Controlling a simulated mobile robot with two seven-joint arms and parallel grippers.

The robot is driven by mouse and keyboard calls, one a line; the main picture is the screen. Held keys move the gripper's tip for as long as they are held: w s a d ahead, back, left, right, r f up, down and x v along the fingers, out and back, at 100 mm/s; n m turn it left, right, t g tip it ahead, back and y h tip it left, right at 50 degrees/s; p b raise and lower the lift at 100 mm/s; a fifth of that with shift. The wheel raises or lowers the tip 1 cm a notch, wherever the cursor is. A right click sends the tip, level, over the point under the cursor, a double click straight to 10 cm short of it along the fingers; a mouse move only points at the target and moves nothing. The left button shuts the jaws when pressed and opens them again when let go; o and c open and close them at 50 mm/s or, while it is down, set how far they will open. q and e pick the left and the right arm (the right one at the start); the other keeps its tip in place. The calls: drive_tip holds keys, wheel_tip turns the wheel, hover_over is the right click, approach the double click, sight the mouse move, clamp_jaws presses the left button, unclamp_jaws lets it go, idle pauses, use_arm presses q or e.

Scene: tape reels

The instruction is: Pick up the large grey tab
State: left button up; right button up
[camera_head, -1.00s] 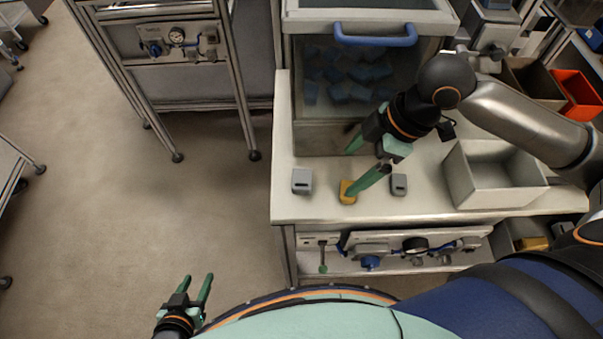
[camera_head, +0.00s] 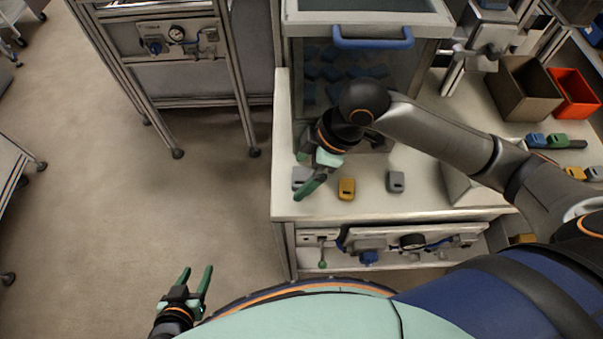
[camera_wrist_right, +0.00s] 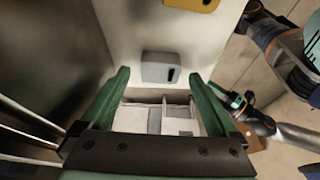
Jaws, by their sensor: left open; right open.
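The large grey tab (camera_head: 298,174) stands near the left front corner of the white bench, partly hidden by my right gripper. My right gripper (camera_head: 303,178) is open, one green finger on each side of the tab in this view. In the right wrist view the grey tab (camera_wrist_right: 160,67), with a dark slot, lies between the open fingertips (camera_wrist_right: 159,76) with a gap on both sides. I cannot tell whether the fingers are down at its height. My left gripper (camera_head: 197,278) is open and empty over the floor, away from the bench.
A yellow tab (camera_head: 346,188) stands just right of the large grey tab, and a smaller grey tab (camera_head: 395,181) further right. A clear-fronted cabinet with a blue handle (camera_head: 372,42) stands behind. A grey bin (camera_head: 460,187) is at the right, partly behind my arm.

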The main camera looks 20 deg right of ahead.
drive_tip(key=shift+a+f, duration=0.15)
drive_tip(key=shift+f, duration=0.15)
drive_tip(key=shift+c, duration=0.2)
drive_tip(key=c, duration=1.4)
